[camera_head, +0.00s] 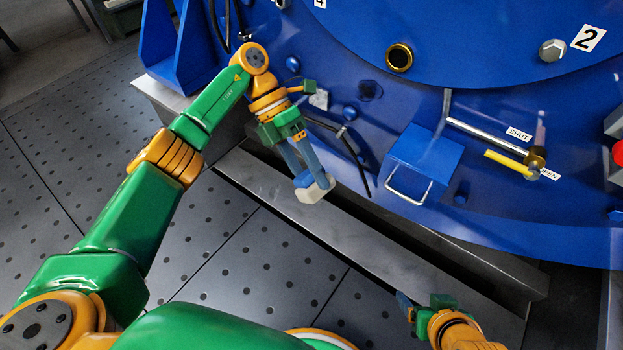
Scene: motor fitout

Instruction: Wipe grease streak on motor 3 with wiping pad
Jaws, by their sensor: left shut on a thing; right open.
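My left gripper (309,170) points down in front of the big blue motor housing (400,100). Its blue fingers are shut on a small whitish block, which looks like the wiping pad (315,193). The pad is above the grey base rail, and I cannot tell whether it touches anything. My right gripper (420,302) shows only in part at the bottom right, open, with one blue finger visible, apart from the housing. No number 3 label and no clear grease streak are visible.
A blue box with a metal handle (410,188) juts from the housing. A valve with a yellow lever (512,164) sits between SHUT and OPEN labels. A bolt (552,50) is beside label 2. A grey rail (350,240) runs along the base. The perforated floor at left is clear.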

